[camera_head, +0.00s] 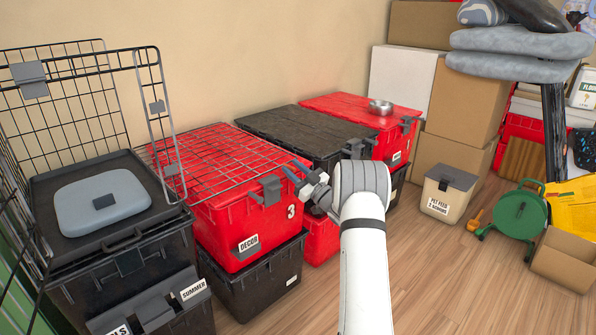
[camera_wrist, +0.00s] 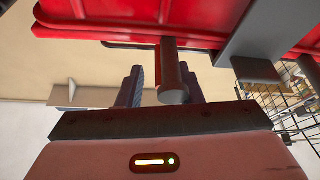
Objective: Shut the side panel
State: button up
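The wire side panel (camera_head: 215,165) is swung out from the wire crate (camera_head: 75,100) and lies nearly flat over the red DECOR tote (camera_head: 235,215). My gripper (camera_head: 299,174) is at the panel's right end, beside the tote's front right corner. In the wrist view the two fingers (camera_wrist: 162,88) stand apart, with a short dark cylinder (camera_wrist: 173,78) between or in front of them. I cannot tell whether it touches a finger or which object it belongs to. The red tote also shows in the wrist view (camera_wrist: 120,33), and part of the wire mesh (camera_wrist: 290,108) shows at right.
Other totes (camera_head: 300,130) stand behind my gripper, one with a metal bowl (camera_head: 380,107). A pet feed bin (camera_head: 447,195) and green reel (camera_head: 520,215) stand right. Floor (camera_head: 430,275) is clear at front.

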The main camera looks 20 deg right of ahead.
jog(key=shift+c, duration=0.5)
grip_shut()
jog(key=shift+d, duration=0.1)
